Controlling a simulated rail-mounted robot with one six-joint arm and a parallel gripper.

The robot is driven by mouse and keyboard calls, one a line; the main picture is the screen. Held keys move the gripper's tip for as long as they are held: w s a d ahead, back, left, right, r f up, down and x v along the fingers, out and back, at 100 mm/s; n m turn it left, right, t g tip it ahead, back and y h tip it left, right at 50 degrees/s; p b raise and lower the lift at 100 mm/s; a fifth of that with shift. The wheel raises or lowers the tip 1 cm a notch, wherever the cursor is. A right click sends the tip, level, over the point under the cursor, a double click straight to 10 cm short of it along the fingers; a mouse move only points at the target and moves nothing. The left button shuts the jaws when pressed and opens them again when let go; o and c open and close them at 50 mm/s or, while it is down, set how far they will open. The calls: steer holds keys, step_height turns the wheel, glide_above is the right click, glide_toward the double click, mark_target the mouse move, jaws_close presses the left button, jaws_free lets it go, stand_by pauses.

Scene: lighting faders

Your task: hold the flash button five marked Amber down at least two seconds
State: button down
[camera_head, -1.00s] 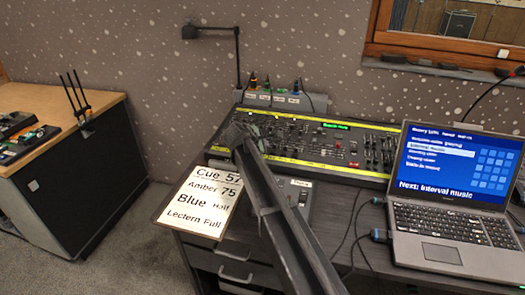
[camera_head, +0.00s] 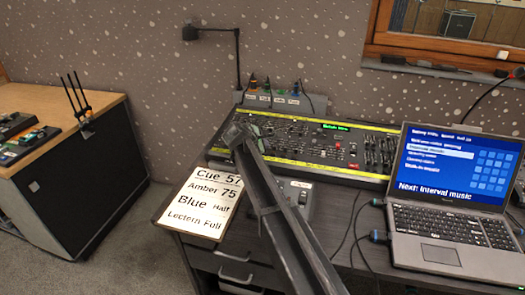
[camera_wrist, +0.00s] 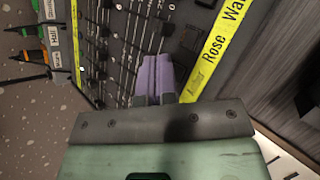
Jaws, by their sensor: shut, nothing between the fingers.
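The lighting console (camera_head: 300,148) lies on the desk, with rows of faders and yellow label strips. In the wrist view its yellow strip (camera_wrist: 213,45) reads "Rose" and "Wa…"; smaller print by my fingers is too blurred to read surely. Dark square buttons (camera_wrist: 190,38) run beside the strip. My gripper (camera_wrist: 155,62) is shut and empty, its purple-grey fingers over the console next to the strip. I cannot make out the Amber flash button; the fingers may hide it. Whether the fingertips touch or press anything cannot be told. In the head view my arm hides the console's left part.
A cue sheet (camera_head: 203,205) reading "Amber 75" lies left of my arm. A laptop (camera_head: 455,190) stands right of the console, with cables beside it. A small box with colored plugs (camera_head: 272,100) and a lamp (camera_head: 237,60) stand behind the console.

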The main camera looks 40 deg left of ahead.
steer(key=shift+r, duration=0.4)
steer(key=r+p, duration=0.5)
steer(key=shift+s+d, duration=0.15)
steer(key=shift+s, duration=0.1)
stand_by(0.6)
